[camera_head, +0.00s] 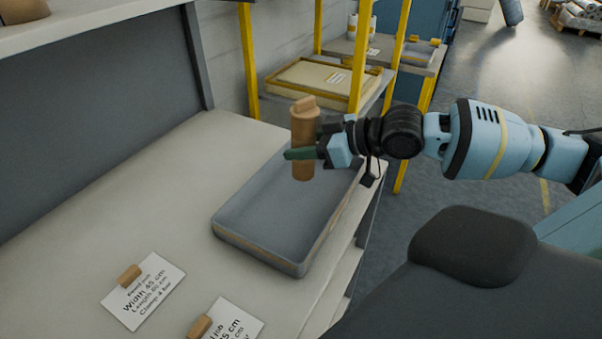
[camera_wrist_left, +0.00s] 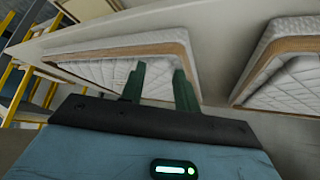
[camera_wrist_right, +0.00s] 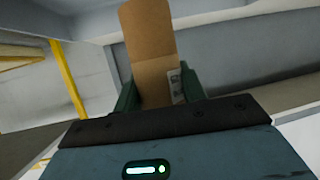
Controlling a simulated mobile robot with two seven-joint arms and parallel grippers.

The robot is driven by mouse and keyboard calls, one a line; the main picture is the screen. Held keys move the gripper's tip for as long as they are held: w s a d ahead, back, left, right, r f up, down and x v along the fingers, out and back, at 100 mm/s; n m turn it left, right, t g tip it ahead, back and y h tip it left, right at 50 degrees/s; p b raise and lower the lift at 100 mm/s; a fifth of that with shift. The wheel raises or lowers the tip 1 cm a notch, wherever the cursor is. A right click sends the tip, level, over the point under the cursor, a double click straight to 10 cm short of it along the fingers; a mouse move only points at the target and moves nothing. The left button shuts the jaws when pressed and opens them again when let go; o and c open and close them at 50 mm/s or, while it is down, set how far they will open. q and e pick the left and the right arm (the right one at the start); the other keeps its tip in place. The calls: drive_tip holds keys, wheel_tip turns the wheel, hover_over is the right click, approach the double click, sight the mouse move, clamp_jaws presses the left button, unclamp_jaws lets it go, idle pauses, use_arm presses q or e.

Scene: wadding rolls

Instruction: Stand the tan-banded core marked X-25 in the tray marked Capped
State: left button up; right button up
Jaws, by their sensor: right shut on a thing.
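A tan cylindrical core (camera_head: 302,128) is upright in my right gripper (camera_head: 303,153), whose green fingers are shut on it. In the right wrist view the core (camera_wrist_right: 150,52) rises between the fingers (camera_wrist_right: 155,92), with a small white label whose marking I cannot read. The core is over the far part of a shallow grey tray (camera_head: 262,249); I cannot tell whether its lower end touches the floor. The tray looks empty otherwise, and no name on it shows. My left gripper (camera_wrist_left: 160,85) shows only in its own wrist view, fingers apart with nothing between them.
The tray sits at the pale bench's (camera_head: 95,215) right edge. Two white cards (camera_head: 143,290) (camera_head: 235,320) with small tan pieces lie nearer. Yellow posts (camera_head: 248,60) and a shelf with a cream tray (camera_head: 320,82) stand behind. White quilted pads (camera_wrist_left: 120,65) show in the left wrist view.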

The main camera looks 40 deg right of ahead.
use_arm(q)
drive_tip(key=shift+s, duration=0.15)
drive_tip(key=shift+s+f, duration=0.1)
drive_tip(key=shift+s, duration=0.05)
use_arm(e)
drive_tip(key=shift+f, duration=0.9)
use_arm(q)
drive_tip(key=shift+s, duration=0.1)
use_arm(e)
drive_tip(key=shift+f, duration=1.8)
use_arm(q)
drive_tip(key=shift+w, duration=0.25)
use_arm(e)
drive_tip(key=shift+f, duration=0.1)
use_arm(q)
drive_tip(key=shift+w, duration=0.15)
use_arm(e)
drive_tip(key=o, duration=1)
